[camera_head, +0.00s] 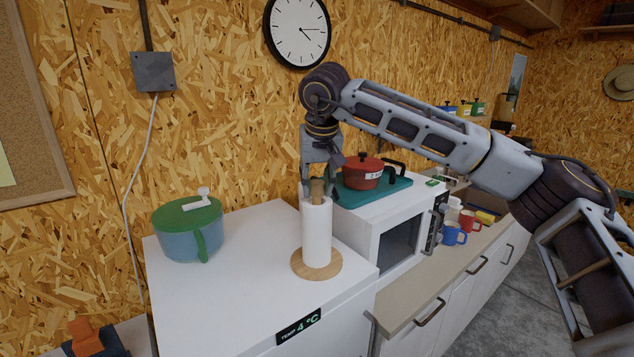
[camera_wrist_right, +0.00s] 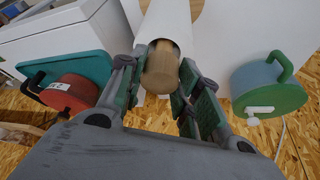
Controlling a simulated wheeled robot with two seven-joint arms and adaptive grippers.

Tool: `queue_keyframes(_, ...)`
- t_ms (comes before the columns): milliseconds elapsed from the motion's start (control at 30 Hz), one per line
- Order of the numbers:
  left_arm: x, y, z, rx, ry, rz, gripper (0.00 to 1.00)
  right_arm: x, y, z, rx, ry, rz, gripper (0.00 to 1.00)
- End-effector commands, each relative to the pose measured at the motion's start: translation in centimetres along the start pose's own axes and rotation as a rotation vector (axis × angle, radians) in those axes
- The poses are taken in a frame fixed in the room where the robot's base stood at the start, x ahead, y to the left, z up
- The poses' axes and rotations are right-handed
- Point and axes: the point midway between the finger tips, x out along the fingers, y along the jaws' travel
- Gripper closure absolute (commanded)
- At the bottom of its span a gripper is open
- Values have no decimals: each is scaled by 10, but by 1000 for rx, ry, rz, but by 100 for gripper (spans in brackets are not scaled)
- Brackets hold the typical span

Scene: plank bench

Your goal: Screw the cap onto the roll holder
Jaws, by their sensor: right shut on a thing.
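The roll holder has a round wooden base (camera_head: 333,263) and carries an upright white paper roll (camera_head: 317,237). It stands on a white fridge top near the right edge. The wooden cap (camera_head: 318,190) is at the upper end of the roll. My right gripper (camera_head: 314,183) comes down from above and is shut on the cap. In the right wrist view the cap (camera_wrist_right: 161,68) shows between the two fingers, lined up with the roll (camera_wrist_right: 166,20). The thread and the joint under the cap are hidden. My left gripper is not in view.
A blue pot with a green lid (camera_head: 188,226) stands on the fridge top (camera_head: 240,280) to the left. A red pot (camera_head: 362,178) sits on a teal board on the microwave (camera_head: 400,235), close to the gripper. The fridge top's front left is clear.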

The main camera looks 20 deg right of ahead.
Motion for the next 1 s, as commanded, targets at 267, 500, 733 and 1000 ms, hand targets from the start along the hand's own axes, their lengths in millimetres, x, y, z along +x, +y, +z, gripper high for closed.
queue_keyframes(267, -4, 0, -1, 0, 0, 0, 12, 0, -1, 0, 122, -1, 52, 93)
queue_keyframes(500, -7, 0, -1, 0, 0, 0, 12, 0, -2, 0, 214, 0, 90, 93)
queue_keyframes(733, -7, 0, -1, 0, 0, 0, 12, 1, -1, 0, 219, 0, 91, 93)
queue_keyframes(1000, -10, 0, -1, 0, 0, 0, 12, 0, -2, 0, 259, -1, 108, 93)
